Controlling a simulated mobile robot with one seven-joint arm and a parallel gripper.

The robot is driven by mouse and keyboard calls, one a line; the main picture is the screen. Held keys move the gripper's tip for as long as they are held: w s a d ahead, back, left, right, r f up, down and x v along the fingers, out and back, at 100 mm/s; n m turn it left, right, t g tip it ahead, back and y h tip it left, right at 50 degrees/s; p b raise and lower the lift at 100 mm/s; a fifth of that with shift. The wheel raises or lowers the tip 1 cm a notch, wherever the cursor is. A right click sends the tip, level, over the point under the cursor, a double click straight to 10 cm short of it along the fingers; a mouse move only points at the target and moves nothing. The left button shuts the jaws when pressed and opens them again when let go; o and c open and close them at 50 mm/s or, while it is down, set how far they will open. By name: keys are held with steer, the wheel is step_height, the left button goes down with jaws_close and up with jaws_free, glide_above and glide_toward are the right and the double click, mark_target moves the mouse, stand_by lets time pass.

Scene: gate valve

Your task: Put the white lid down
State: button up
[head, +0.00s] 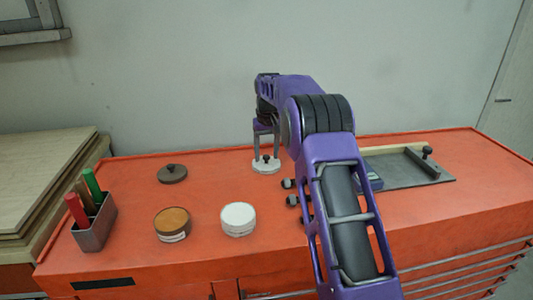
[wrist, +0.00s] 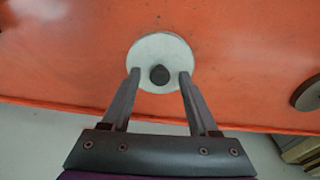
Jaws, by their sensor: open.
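The white lid (head: 264,169) has a small dark knob and lies flat on the orange cabinet top (head: 330,233), near its back. In the wrist view the white lid (wrist: 160,48) is centred between my fingertips. My gripper (head: 266,157) points down over it. Its fingers (wrist: 160,73) are open, one on each side of the knob, with clear gaps to the knob. I cannot tell whether the fingertips touch the lid's surface. The white round container (head: 238,219) stands in front of the lid, apart from it.
A brown lid (head: 172,174) lies to the left; it also shows in the wrist view (wrist: 309,94). A brown-topped container (head: 172,224) and a metal holder with coloured sticks (head: 94,222) stand front left. A grey tray (head: 413,174) is at the right. Dark knobs (head: 292,201) lie beside my arm.

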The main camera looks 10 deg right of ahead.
mark_target(268, 165)
step_height(268, 165, up, 12)
steer(key=s, duration=0.1)
steer(key=shift+s, duration=0.25)
